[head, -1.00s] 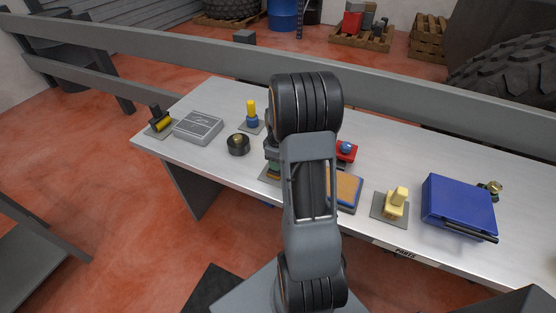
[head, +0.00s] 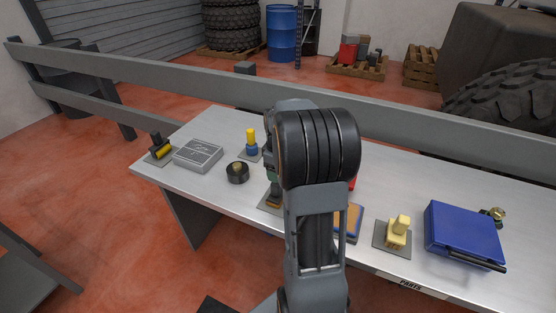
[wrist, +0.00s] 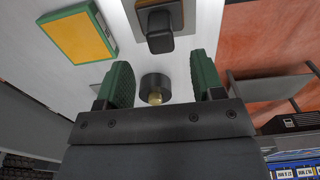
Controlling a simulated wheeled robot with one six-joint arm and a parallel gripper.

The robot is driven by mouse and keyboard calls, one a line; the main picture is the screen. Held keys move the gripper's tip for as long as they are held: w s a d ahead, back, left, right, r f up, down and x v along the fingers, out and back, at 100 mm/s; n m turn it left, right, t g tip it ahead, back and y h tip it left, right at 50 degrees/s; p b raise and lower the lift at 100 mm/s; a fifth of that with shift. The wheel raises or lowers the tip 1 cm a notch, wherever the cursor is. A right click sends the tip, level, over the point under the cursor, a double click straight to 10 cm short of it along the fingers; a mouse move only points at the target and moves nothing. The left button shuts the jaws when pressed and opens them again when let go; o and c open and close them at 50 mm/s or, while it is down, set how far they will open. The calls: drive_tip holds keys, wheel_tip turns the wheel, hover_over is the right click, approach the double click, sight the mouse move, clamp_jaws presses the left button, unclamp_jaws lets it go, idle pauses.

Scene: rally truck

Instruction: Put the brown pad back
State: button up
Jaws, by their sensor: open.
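A flat pad with a brown top and blue edges (head: 348,219) lies on the bench, partly hidden behind my arm in the head view. A small grey plate (head: 266,203) beside it carries a dark block (wrist: 159,40) with a brown lower edge. My gripper (wrist: 164,82) is open and empty above the bench. In the head view my arm mostly hides it. Between its fingers, in the wrist view, a round black piece with a brass knob (wrist: 154,89) shows below, apart from them. An orange-yellow pad with green edges (wrist: 79,38) lies at upper left there.
On the bench stand a grey case (head: 198,155), a blue-and-yellow piece (head: 250,143), a black-and-yellow piece (head: 160,148), a yellow block (head: 398,232) and a blue case (head: 462,232). A long grey rail (head: 180,72) runs behind. Bare bench lies around the round black piece.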

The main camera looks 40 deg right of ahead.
drive_tip(key=s+a+r+m+t, duration=0.2)
drive_tip(key=s+a+r, duration=0.2)
drive_tip(key=a+r, duration=0.6)
drive_tip(key=s+a+f+m+t, duration=0.1)
drive_tip(key=s+a+f+m, duration=0.2)
drive_tip(key=s+a, duration=0.5)
drive_tip(key=a, duration=0.2)
drive_tip(key=shift+s+a+f+m+t, duration=0.2)
drive_tip(key=shift+a+f+m+t, duration=0.1)
drive_tip(key=shift+a+f, duration=0.1)
